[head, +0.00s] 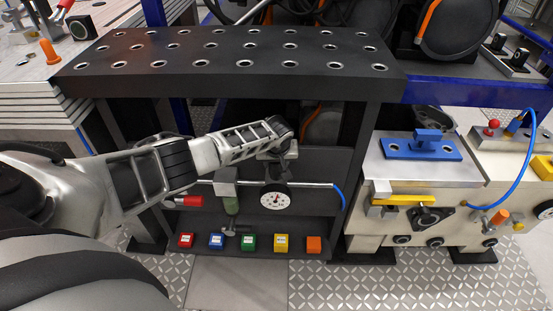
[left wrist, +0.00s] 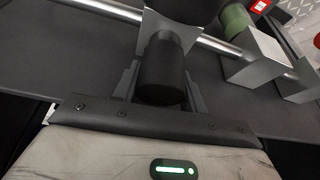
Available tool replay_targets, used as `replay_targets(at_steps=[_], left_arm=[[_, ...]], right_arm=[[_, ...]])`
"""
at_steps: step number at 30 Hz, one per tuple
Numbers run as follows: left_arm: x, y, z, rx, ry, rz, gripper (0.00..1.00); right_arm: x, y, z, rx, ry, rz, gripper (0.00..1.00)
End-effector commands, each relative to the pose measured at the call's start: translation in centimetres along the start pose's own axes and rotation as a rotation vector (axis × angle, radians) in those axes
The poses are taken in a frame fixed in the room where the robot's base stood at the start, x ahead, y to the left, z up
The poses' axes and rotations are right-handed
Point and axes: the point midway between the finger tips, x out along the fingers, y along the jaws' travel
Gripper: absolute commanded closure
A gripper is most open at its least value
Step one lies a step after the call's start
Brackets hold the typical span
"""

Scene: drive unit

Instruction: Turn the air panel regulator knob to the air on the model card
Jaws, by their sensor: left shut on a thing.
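The air panel (head: 312,165) is a dark plate under the black perforated bench top. My left arm reaches in from the left, and my left gripper (head: 277,155) is at the regulator above the round white gauge (head: 276,200). In the left wrist view the regulator knob (left wrist: 162,72) is a black ribbed cylinder below a grey block. My left gripper (left wrist: 163,88) is shut on it, one finger on each side. In the head view the gripper largely hides the knob. The gauge numbers are too small to read. I cannot make out a model card. My right gripper is not in view.
A green bowl filter (head: 231,205) and a red-handled valve (head: 188,201) sit left of the gauge on the pipe. Several coloured blocks (head: 249,242) stand on the lower shelf. A blue hose (head: 341,198) hangs at the right. The bench top (head: 230,62) overhangs the arm.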

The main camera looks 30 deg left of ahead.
Motion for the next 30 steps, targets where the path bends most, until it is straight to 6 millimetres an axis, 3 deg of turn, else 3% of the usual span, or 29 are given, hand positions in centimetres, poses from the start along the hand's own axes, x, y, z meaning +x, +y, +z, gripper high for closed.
replay_targets(at_steps=[5,6,7,19,23,30], left_arm=[[0.1,0.0,0.1,0.001,-0.002,0.000,0.81],[0.1,0.0,0.1,0.001,-0.002,0.000,0.52],[0.1,0.0,0.1,0.001,-0.002,0.000,0.49],[-0.8,0.0,-0.1,0.004,0.000,0.002,0.49],[-2.9,0.0,-0.1,0.005,0.000,0.003,0.49],[-8.4,0.0,-0.1,0.005,0.000,0.004,0.49]], right_arm=[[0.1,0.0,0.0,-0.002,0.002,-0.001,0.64],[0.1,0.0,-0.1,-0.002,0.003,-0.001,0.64],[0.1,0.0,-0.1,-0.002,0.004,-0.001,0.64],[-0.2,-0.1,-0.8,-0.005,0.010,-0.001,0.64],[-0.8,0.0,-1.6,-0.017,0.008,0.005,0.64],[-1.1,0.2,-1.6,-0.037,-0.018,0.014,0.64]])
